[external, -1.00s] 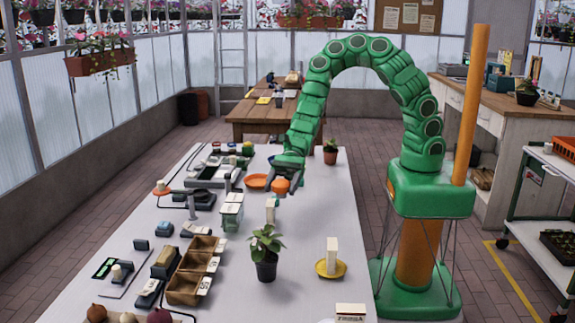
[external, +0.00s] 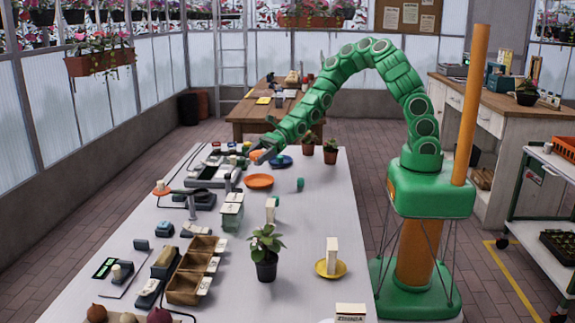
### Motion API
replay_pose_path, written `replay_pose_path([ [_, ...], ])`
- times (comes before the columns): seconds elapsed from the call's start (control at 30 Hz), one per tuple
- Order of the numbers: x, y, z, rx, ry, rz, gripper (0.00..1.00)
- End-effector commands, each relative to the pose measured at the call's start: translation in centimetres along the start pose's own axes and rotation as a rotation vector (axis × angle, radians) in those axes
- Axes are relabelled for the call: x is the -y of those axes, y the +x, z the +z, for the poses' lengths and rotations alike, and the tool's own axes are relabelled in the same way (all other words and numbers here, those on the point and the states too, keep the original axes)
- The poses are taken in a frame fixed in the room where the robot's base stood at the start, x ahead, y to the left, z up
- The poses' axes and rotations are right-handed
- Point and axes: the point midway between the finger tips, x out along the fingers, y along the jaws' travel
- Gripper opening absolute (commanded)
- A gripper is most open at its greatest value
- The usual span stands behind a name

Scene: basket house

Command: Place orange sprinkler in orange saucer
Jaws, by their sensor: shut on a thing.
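The orange saucer (external: 259,182) lies flat on the white table, and no object shows in it. My gripper (external: 257,155) is above and slightly behind the saucer in the picture, reaching in from the right. It is shut on the orange sprinkler (external: 256,154), of which only a small orange part shows at the jaws. The sprinkler appears apart from the saucer. The jaws are small, and their exact hold on it is hard to make out.
A potted plant (external: 266,253) and a yellow saucer (external: 331,268) stand nearer the camera. The table's right side has free room.

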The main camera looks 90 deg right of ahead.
Motion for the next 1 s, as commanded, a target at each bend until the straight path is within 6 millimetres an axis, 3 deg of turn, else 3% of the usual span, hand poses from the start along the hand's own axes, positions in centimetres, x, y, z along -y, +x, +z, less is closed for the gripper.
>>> replay_pose_path([
  [0.17,1.0,-0.5,-0.8,-0.001,0.011,-0.019,0.38],
  [0.5,0.9,0.8,-4.0,-0.004,0.010,-0.019,0.38],
  [0.77,1.0,1.1,-4.8,-0.002,0.010,-0.019,0.38],
  [1.0,0.9,1.9,-6.7,-0.002,0.011,-0.018,0.38],
])
